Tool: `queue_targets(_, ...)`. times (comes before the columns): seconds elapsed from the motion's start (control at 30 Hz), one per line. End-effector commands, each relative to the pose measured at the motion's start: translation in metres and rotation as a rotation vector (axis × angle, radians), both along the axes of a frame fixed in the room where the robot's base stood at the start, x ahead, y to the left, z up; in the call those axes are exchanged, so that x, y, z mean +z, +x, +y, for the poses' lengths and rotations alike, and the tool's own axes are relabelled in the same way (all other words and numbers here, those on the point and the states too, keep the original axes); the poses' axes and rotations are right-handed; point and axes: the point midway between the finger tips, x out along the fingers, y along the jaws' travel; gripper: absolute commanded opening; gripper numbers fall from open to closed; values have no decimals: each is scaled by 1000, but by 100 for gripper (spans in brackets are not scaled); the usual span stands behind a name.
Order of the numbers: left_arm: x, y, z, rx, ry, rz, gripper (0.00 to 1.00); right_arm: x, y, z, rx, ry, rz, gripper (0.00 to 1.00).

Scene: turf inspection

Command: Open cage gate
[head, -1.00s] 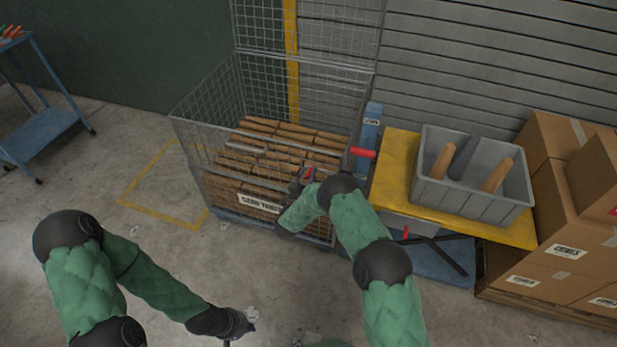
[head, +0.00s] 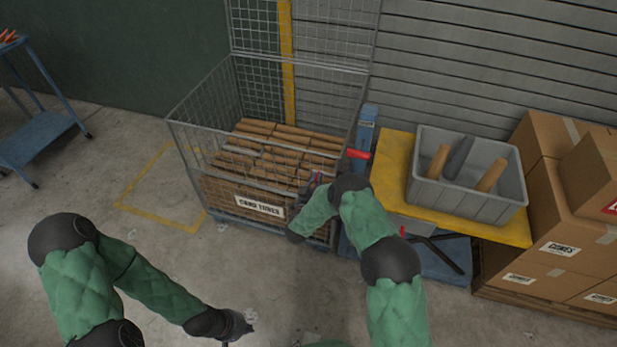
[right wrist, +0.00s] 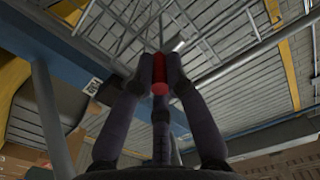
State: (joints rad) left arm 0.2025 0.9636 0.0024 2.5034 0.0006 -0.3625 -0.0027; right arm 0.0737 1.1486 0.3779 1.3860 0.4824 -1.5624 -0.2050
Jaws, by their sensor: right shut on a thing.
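The wire-mesh cage (head: 185,90) stands against the wall, filled with brown tubes (head: 285,140). Mesh of its front gate (head: 235,165) crosses in front of the tubes. My right gripper (head: 316,181) is at the right part of the cage front, partly hidden by its own arm. In the right wrist view, its fingers (right wrist: 160,72) are shut on a red handle (right wrist: 160,88), with mesh bars beyond. My left gripper (head: 240,326) is low over the floor, away from the cage; its fingertips are too unclear to tell open from shut.
A yellow-topped bench (head: 395,165) with a grey bin (head: 465,190) stands right of the cage, beside a blue post (head: 367,130) with a red lever (head: 357,154). Stacked boxes (head: 560,230) are farther right. The floor in front of the cage is clear.

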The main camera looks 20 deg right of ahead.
Motion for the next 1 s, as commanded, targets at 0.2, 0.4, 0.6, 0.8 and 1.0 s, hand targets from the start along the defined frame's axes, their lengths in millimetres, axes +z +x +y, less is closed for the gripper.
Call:
queue_targets(0.2, -1, 0, 0, 0, 0, 0, 0, -3, -1, 1, 1, 2, 5, 0)
queue_targets(0.4, -3, 0, 0, 0, 0, 0, 0, -8, -6, 4, 3, 2, 8, 0)
queue_targets(0.6, -4, 0, 0, 0, 0, 0, 0, -12, -10, 8, 6, 2, 16, 0)
queue_targets(0.8, -4, 0, 0, 0, 0, 0, 0, -15, -11, 9, 7, 5, 21, 0)
queue_targets(1.0, -4, 0, 0, 0, 0, 0, 0, -16, -11, 9, 7, 6, 23, 0)
